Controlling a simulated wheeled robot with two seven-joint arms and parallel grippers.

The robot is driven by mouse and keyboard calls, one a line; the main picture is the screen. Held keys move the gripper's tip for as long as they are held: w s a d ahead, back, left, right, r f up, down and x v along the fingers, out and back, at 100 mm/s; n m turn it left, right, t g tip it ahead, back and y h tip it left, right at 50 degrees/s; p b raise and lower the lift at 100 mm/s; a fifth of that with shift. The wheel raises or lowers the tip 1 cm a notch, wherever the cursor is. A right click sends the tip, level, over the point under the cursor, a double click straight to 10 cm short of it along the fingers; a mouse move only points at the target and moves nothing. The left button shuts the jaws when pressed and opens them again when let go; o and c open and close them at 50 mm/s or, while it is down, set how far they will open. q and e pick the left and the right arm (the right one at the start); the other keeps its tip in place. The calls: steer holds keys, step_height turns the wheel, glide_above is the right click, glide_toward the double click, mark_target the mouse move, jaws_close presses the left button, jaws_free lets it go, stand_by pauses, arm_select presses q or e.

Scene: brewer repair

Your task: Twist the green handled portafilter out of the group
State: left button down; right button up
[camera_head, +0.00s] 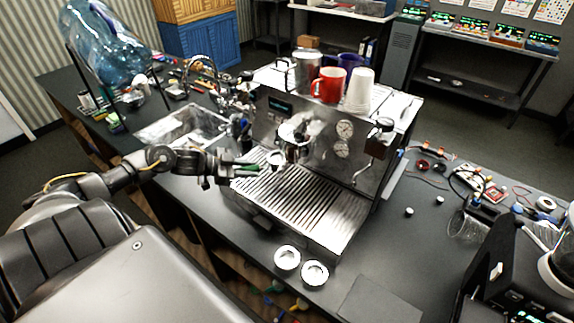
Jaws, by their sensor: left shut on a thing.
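The espresso machine (330,140) stands on the dark counter, its group head (296,130) at the front. I cannot tell from this view whether the portafilter is still locked in the group. My right gripper is not in view.
The slatted drip tray (300,207) lies below the group. Two round white-rimmed cups (315,273) sit at the counter's front edge. A red mug (328,86) and stacked white cups (360,90) stand on top of the machine. A sink (183,125) is behind my left arm.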

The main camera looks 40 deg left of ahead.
arm_select(q)
steer(key=shift+s+a+r, duration=0.1)
steer(key=shift+s+a, duration=1.05)
steer(key=shift+s, duration=0.15)
steer(key=shift+s+a, duration=1.1)
steer(key=shift+s, duration=0.2)
steer(key=shift+d, duration=0.1)
